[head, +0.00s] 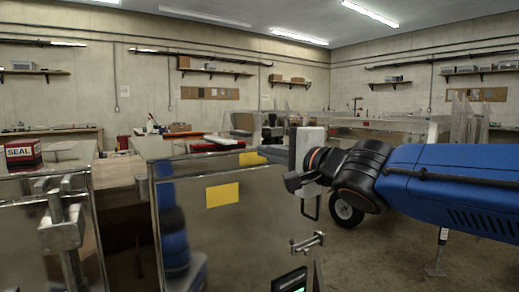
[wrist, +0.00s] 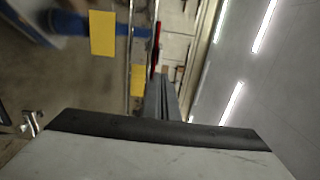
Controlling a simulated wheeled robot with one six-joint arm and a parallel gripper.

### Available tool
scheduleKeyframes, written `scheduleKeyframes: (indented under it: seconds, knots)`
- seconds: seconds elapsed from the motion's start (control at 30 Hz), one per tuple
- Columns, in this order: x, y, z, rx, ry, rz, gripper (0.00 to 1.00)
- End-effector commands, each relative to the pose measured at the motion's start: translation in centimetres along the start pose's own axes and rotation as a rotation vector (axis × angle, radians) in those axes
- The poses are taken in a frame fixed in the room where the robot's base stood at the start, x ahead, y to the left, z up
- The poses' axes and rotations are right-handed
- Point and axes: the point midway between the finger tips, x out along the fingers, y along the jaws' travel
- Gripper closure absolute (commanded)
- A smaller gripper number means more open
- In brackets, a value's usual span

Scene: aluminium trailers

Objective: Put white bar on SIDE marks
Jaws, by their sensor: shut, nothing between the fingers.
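The polished metal side panel (head: 255,228) of a trailer stands in front of me. A yellow mark (head: 222,194) is on its face, and a second yellow mark (head: 252,158) is farther back; two yellow patches also show in the wrist view (wrist: 103,33). I cannot read SIDE on them. My gripper (head: 291,182) is shut and empty, held near the panel's right end, apart from the marks. Its dark fingers also show in the wrist view (wrist: 163,96).
A red and black SEAL box (head: 22,153) stands on the left metal surface. A metal latch post (head: 62,228) rises at the front left. A metal handle (head: 307,243) sticks out near the panel's right end. Open concrete floor lies at the right, around a trailer wheel (head: 345,210).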

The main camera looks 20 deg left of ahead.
Motion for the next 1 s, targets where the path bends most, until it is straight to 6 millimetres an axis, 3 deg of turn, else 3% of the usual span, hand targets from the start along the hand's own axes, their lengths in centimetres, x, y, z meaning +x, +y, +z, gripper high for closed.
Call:
scheduleKeyframes:
  seconds: [0.7, 1.0]
  knots:
    - [10.5, 0.1, -0.1, -0.001, 0.002, 0.002, 1.00]
    - [13.0, 0.0, -0.1, -0.002, 0.002, 0.001, 1.00]
